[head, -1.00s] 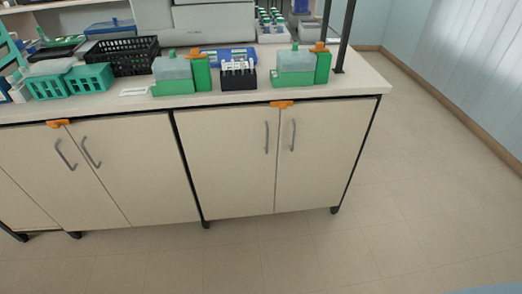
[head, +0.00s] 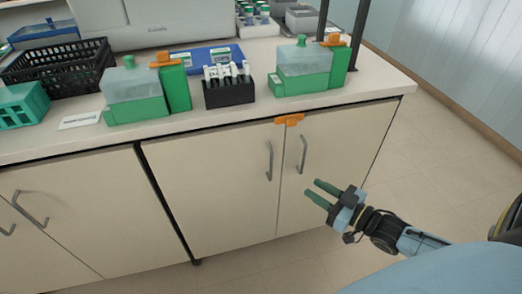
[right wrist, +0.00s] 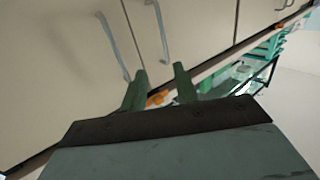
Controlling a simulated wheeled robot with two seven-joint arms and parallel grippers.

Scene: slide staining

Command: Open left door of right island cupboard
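The right island cupboard has a cream left door (head: 215,190) and a cream right door (head: 335,160), both shut. The left door's grey bar handle (head: 269,160) and the right door's handle (head: 303,154) stand on either side of the seam. An orange piece (head: 289,120) sits over the top of the seam. My right gripper (head: 311,187) is open and empty, in front of the right door and below its handle. In the right wrist view, its green fingers (right wrist: 160,72) are apart, and both handles show beyond them, apart from the fingers. My left gripper is not in view.
The counter (head: 240,110) above carries green containers (head: 135,95), a black tube rack (head: 229,92) and a black basket (head: 60,65). Another cupboard (head: 70,210) adjoins on the left. Open floor (head: 430,150) lies to the right.

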